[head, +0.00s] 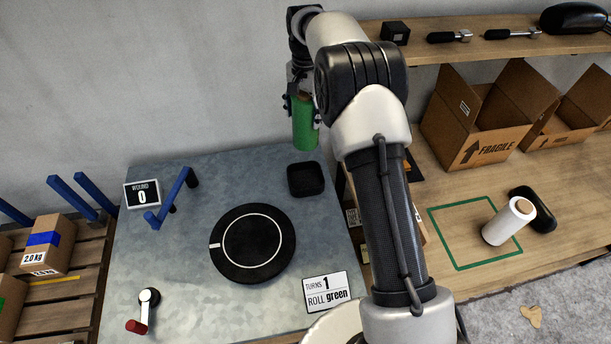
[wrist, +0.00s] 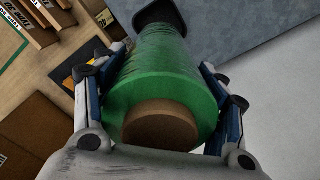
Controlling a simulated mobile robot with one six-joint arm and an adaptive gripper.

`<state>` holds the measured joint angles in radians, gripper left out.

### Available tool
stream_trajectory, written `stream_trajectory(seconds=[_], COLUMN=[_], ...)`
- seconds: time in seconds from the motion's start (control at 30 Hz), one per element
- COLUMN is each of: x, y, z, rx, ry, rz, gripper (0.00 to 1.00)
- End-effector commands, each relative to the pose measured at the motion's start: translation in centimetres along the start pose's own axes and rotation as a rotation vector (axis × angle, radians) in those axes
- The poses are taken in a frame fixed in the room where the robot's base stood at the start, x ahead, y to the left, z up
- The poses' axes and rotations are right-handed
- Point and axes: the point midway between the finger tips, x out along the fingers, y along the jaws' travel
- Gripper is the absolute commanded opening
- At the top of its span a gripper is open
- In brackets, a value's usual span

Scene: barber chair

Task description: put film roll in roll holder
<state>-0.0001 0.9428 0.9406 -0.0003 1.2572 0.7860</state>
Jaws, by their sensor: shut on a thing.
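A green film roll (head: 304,125) with a brown core hangs roughly upright below my gripper (head: 302,92), at the back edge of the grey metal table. In the wrist view the green roll (wrist: 155,75) sits between the fingers of my gripper (wrist: 160,105), which are shut on its sides. A black square shallow tray (head: 305,179) stands on the table below and in front of the roll; part of it shows past the roll's far end in the wrist view (wrist: 160,14). A blue-armed bracket (head: 172,200) stands at the table's left. I cannot tell which is the roll holder.
A black turntable (head: 252,244), a hand crank (head: 147,300), a counter reading 0 (head: 142,194) and a sign reading turns 1, roll green (head: 327,291) are on the table. A white roll (head: 507,222) and open cardboard boxes (head: 487,120) are at right. Boxes on a pallet (head: 48,245) are at left.

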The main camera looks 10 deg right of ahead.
Motion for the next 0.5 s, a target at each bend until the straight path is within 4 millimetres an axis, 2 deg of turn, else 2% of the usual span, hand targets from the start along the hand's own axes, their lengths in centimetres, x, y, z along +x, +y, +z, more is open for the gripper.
stream_trajectory(seconds=[0.3,0.5], x=[8.1,12.3], y=[0.1,0.0], z=[0.1,0.0], rx=[0.001,0.0], ry=[-0.003,-0.001], rz=[0.003,0.001], gripper=[0.26,0.26])
